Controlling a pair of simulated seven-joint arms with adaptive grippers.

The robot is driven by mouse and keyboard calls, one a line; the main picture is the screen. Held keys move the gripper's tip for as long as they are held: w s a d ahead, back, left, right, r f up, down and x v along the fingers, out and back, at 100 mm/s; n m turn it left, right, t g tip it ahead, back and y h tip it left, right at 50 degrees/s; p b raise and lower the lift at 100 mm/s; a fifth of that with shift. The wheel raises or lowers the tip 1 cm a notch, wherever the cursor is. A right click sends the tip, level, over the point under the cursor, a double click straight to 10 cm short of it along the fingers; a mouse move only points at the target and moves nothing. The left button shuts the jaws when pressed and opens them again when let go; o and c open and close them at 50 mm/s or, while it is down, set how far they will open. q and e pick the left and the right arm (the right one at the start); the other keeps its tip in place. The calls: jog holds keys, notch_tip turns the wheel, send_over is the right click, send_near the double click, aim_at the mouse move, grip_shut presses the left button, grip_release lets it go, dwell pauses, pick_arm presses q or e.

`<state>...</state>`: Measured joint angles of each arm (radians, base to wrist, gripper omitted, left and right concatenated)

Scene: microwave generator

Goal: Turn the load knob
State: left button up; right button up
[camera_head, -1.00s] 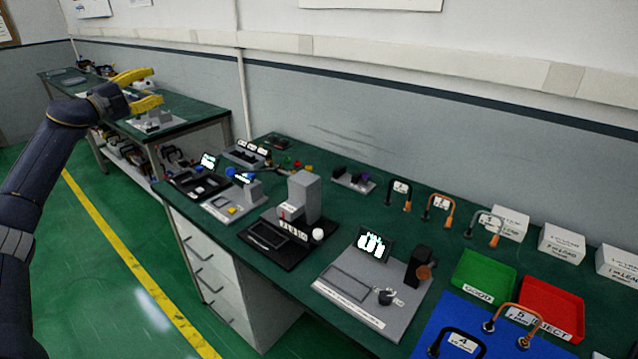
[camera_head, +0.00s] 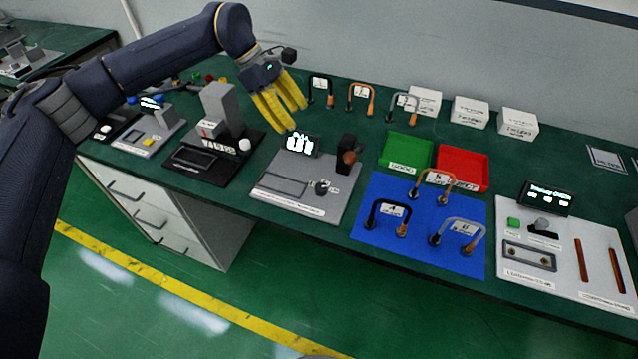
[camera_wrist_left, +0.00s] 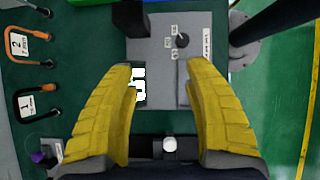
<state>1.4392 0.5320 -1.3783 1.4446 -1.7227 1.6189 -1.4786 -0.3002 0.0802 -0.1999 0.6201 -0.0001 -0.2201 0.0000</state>
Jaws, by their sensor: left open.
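A small dark knob (camera_head: 322,187) sits at the front right of a grey panel (camera_head: 290,208) on the bench. It also shows in the left wrist view (camera_wrist_left: 181,40), with small labels too blurred to read. A lit screen (camera_head: 301,144) stands at the panel's back, and a black post with a brown disc (camera_head: 347,156) stands at its right. My left gripper (camera_head: 282,118) is above the back of this panel, its yellow fingers apart and empty. In the left wrist view the knob lies beyond the gripper's fingertips (camera_wrist_left: 158,68), untouched. My right gripper is not in view.
A black device with a grey tower (camera_head: 220,108) stands left of the panel. To the right are a green tray (camera_head: 407,150), a red tray (camera_head: 463,168) and a blue mat (camera_head: 380,190) with handled pieces. A white panel (camera_head: 570,270) with another knob (camera_head: 543,225) is at far right.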

pick_arm(q)
jog(key=s+d+f+m+y, duration=0.2)
jog(key=s+m, duration=0.1)
send_near(320, 186)
jog(key=shift+m+g, duration=0.4)
jog(key=x, duration=1)
jog(key=shift+w, duration=0.3)
jog(key=shift+o, duration=0.2)
jog(key=shift+y, duration=0.3)
grip_shut()
